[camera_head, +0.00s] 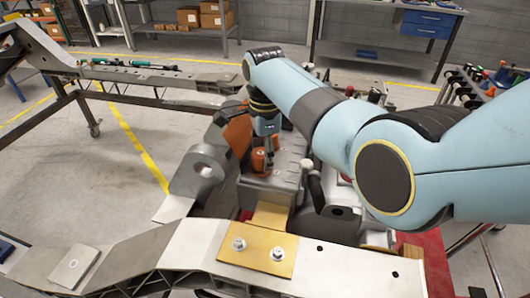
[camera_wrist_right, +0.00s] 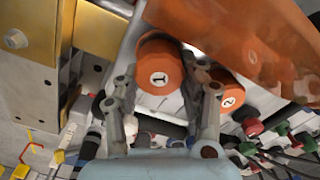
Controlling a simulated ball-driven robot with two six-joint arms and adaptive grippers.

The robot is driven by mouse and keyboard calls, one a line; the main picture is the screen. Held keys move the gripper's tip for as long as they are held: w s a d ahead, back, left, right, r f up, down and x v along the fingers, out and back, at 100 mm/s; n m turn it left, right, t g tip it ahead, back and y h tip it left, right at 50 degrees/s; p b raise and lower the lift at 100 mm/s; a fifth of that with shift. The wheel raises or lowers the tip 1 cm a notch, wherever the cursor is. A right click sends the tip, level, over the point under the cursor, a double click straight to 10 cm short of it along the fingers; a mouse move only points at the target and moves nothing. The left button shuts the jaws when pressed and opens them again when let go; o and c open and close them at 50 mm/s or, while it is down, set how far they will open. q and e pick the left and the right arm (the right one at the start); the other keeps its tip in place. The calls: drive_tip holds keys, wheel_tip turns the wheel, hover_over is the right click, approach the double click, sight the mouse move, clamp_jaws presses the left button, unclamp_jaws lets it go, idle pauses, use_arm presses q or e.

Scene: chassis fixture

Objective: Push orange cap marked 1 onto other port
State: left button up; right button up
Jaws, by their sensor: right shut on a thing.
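The orange cap marked 1 (camera_wrist_right: 160,72) sits between the two fingers of my right gripper (camera_wrist_right: 158,100) in the right wrist view, with its number facing the camera. The gripper is shut on it. A second orange cap, marked 2 (camera_wrist_right: 226,92), is just right of the right finger. In the head view my right gripper (camera_head: 264,148) points down over the grey block, and an orange cap (camera_head: 258,161) shows at its fingers. I cannot tell whether the held cap touches a port. No bare port shows clearly. My left gripper is out of view.
An orange panel (camera_wrist_right: 245,38) runs close beside the caps. A brass-coloured plate with two bolts (camera_head: 258,249) lies on the near grey chassis beam (camera_head: 196,252). A grey block (camera_head: 273,184) with upright knobs surrounds the gripper. Open floor (camera_head: 90,190) lies to the left.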

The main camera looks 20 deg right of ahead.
drive_tip(key=shift+f, duration=0.5)
idle(0.3)
drive_tip(key=o, duration=0.9)
drive_tip(key=shift+r, duration=0.1)
wheel_tip(320, 180, up, 6)
drive_tip(key=p, duration=0.6)
